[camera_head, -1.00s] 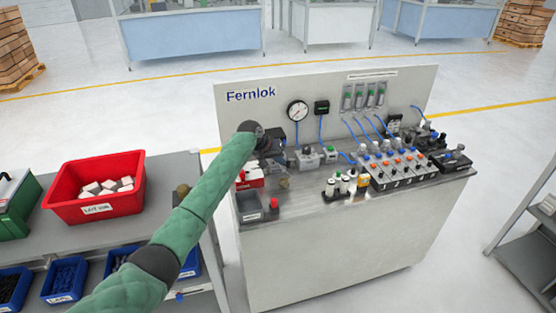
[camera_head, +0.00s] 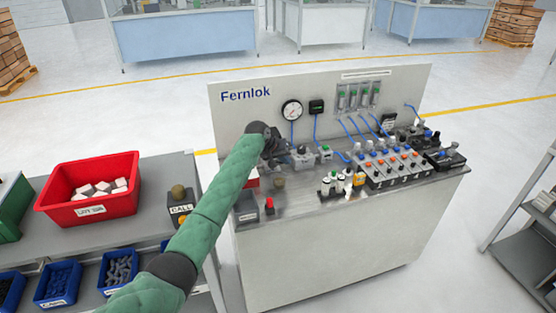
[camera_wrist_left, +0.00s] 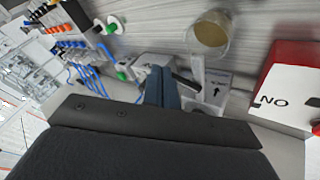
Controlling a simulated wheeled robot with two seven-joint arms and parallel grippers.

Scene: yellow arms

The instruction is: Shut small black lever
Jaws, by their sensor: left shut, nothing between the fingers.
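In the head view my left gripper (camera_head: 274,150) is over the left part of the Fernlok bench, and my green-sleeved forearm and wrist hide part of what is there. The lever cannot be made out in the head view. My right gripper is in neither view.
A gauge (camera_head: 292,110) sits on the back panel. A red bin (camera_head: 90,190) stands left.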

